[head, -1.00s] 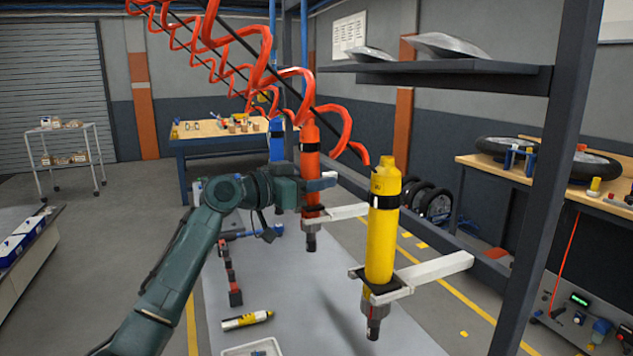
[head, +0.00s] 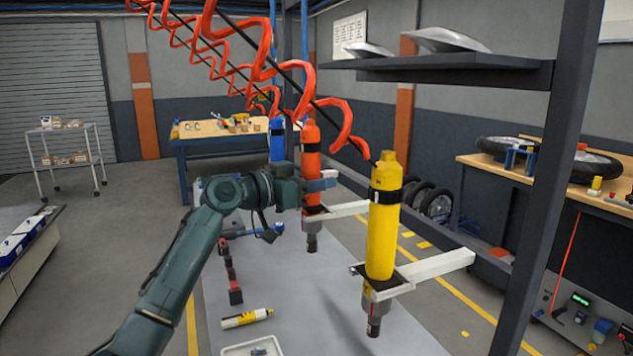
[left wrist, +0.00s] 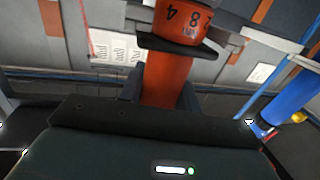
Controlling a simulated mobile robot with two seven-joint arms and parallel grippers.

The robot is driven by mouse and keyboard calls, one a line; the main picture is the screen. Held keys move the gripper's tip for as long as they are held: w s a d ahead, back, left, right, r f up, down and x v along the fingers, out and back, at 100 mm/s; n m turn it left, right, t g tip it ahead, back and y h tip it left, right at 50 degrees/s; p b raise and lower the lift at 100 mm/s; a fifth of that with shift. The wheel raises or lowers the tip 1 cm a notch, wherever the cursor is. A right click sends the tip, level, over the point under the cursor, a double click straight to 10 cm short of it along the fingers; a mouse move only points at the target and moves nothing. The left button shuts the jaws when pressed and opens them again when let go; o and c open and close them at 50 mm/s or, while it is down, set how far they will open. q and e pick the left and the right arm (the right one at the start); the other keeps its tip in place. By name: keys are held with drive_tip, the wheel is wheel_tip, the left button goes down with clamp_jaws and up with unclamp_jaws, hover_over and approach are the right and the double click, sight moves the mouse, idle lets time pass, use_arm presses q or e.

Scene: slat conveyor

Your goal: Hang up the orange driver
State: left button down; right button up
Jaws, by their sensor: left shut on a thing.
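The orange driver (head: 310,166) is upright, nose down, at the white bracket arm (head: 346,209). Its lower part meets the holder end of that arm, and the nose shows below. I cannot tell if it is fully seated. My left gripper (head: 322,180) is shut on the orange driver's body from the left. In the left wrist view the orange driver (left wrist: 168,80) stands between the fingers, with black numbers on a band above. My right gripper is not in view.
A yellow driver (head: 382,225) sits in a nearer bracket at right. A blue driver (head: 277,142) hangs behind. Coiled red hoses (head: 262,70) run overhead. A dark upright post (head: 548,170) stands at right. A yellow-and-white tool (head: 247,318) lies below on the grey surface.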

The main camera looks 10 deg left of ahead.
use_arm(q)
drive_tip(key=shift+f+b, duration=0.2)
drive_tip(key=shift+b, duration=0.15)
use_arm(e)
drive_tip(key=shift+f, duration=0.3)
use_arm(q)
drive_tip(key=c, duration=1.2)
unclamp_jaws()
drive_tip(key=shift+o, duration=1.4)
drive_tip(key=shift+f, duration=0.2)
drive_tip(key=shift+s+a, duration=0.1)
drive_tip(key=shift+a, duration=0.05)
drive_tip(key=b+v, duration=0.3)
drive_tip(key=v, duration=1)
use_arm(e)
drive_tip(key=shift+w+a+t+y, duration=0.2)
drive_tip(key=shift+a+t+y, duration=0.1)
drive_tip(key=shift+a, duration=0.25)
use_arm(q)
drive_tip(key=shift+r, duration=0.1)
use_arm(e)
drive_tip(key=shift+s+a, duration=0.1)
